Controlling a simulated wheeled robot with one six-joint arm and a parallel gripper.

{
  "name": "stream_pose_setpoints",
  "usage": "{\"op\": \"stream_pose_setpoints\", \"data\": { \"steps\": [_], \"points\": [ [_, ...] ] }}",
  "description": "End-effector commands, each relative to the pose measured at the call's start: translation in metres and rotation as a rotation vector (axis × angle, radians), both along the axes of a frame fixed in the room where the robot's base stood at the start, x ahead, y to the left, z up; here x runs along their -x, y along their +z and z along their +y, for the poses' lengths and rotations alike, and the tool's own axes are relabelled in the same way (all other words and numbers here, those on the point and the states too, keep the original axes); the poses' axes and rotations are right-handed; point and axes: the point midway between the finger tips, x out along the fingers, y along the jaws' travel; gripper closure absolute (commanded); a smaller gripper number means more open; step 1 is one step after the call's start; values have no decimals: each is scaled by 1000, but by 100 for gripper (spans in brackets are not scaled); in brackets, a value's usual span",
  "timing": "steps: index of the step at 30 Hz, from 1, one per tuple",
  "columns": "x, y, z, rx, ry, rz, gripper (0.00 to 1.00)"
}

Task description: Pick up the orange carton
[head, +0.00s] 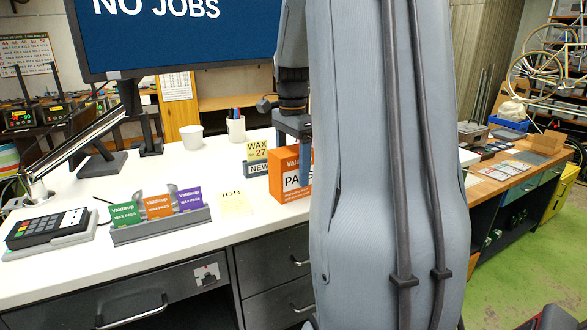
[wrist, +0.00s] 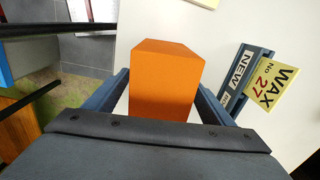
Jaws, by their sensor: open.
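The orange carton (head: 284,172) stands upright on the white counter, partly hidden behind my arm in the head view. In the wrist view the carton (wrist: 165,85) fills the middle, seen from above. My gripper (wrist: 165,95) is open, with one finger on each side of the carton and a visible gap at each side. In the head view my gripper (head: 296,150) is over the carton, and part of it is hidden by my arm. I cannot tell how far down the fingers reach.
A grey sign holder with a yellow WAX No 27 card (wrist: 272,84) stands close beside the carton. A rack of coloured cards (head: 160,222), a paper marked JOBS (head: 233,203), a card terminal (head: 47,230), a white cup (head: 191,137) and a pen cup (head: 236,128) stand on the counter.

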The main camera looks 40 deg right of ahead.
Motion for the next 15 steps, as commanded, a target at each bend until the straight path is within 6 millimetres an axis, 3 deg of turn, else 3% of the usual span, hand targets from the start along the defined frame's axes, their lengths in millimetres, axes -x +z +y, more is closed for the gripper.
{"op": "stream_pose_setpoints", "data": {
  "steps": [10,15],
  "points": [
    [0,-8,0,0,1,-1,25],
    [0,-7,0,0,1,-1,54]
  ]
}}
